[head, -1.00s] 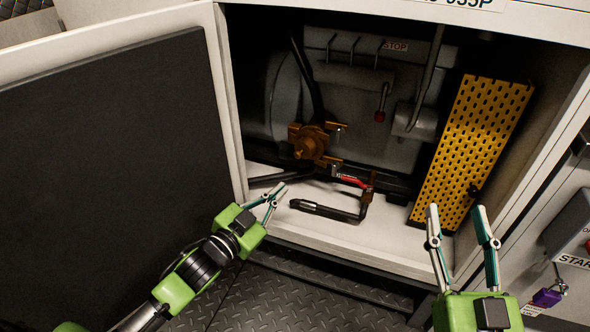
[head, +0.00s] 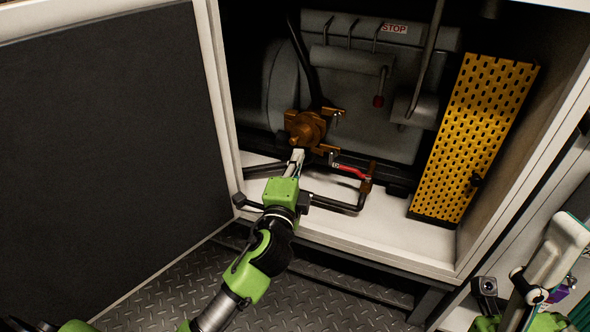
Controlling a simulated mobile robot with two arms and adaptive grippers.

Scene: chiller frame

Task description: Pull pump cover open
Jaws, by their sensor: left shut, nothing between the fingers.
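A yellow perforated panel (head: 470,140), which looks like the pump cover, stands tilted at the right inside the open cabinet. A small black knob (head: 475,180) is on its right edge. My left gripper (head: 297,157) is shut and empty, reaching into the cabinet just below the brass valve body (head: 305,128). It is well to the left of the yellow panel. Whether its tips touch the valve is unclear. My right gripper (head: 555,255) is at the lower right, outside the cabinet, seen close and side-on; its fingers overlap, so its opening is unclear.
The dark-lined cabinet door (head: 105,150) stands open on the left. The white cabinet floor (head: 400,228) is clear before the panel. A purple padlock hangs lower right.

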